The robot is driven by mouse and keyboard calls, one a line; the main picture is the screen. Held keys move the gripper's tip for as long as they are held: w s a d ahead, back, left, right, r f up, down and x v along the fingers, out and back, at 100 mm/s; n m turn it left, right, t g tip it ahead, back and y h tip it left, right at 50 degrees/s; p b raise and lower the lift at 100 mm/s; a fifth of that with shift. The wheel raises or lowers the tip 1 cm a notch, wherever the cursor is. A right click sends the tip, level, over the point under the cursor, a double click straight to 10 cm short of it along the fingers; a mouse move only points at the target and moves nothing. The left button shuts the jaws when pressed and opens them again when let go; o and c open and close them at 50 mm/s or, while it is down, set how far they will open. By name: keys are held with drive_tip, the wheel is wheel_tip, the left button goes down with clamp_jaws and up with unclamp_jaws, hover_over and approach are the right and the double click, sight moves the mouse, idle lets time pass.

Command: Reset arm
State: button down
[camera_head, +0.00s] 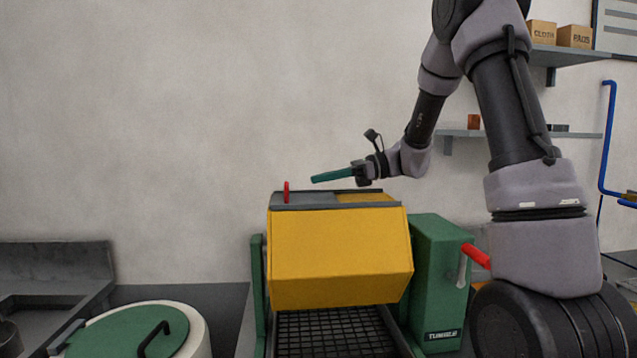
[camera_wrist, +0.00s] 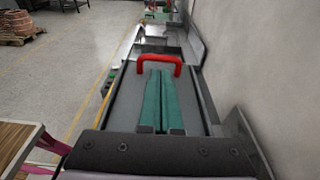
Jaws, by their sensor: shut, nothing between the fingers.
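My gripper (camera_head: 314,179) is raised above the yellow tumbler drum (camera_head: 340,255), with its green fingers pointing left. The fingers lie together and hold nothing. In the wrist view my gripper (camera_wrist: 160,73) shows as two long green fingers side by side over the grey lid (camera_wrist: 122,108) of the drum. The red lid handle (camera_head: 286,191) stands upright on top of the drum, left of the fingertips and apart from them in the head view. In the wrist view the red handle (camera_wrist: 154,60) appears just past the fingertips. My arm reaches in from the right, bent at the elbow.
A green box marked TUMBLE (camera_head: 440,285) with a red-gripped lever (camera_head: 476,256) stands right of the drum. A dark mesh tray (camera_head: 335,335) lies below it. A green-lidded tub (camera_head: 130,335) is at left. Shelves (camera_head: 575,135) hang behind my arm. The wall space at left is clear.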

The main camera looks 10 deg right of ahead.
drive_tip(key=d, duration=0.2)
drive_tip(key=d+r, duration=0.1)
drive_tip(key=d, duration=0.5)
drive_tip(key=shift+w+r, duration=0.1)
drive_tip(key=shift+r, duration=0.15)
drive_tip(key=shift+s+r, duration=0.15)
drive_tip(key=shift+s, duration=0.1)
drive_tip(key=s+n+h, duration=0.1)
drive_tip(key=s, duration=0.1)
drive_tip(key=s+n+h, duration=0.1)
drive_tip(key=s, duration=0.2)
drive_tip(key=s+r+n+h, duration=0.1)
drive_tip(key=s, duration=0.1)
drive_tip(key=shift+s+a+n+g+h, duration=0.15)
drive_tip(key=shift+a+n+g+h, duration=0.15)
drive_tip(key=shift+a+n, duration=0.1)
drive_tip(key=s+d+n+t+h, duration=0.4)
drive_tip(key=s+n+h, duration=0.1)
drive_tip(key=s, duration=0.2)
drive_tip(key=s+d+r+n+t+h, duration=0.1)
drive_tip(key=s+d+n+t+h, duration=0.2)
drive_tip(key=s, duration=0.4)
drive_tip(key=shift+s+d+r+n+t+h, duration=0.2)
drive_tip(key=shift+d+n+t+h, duration=0.3)
drive_tip(key=shift+n+h, duration=0.55)
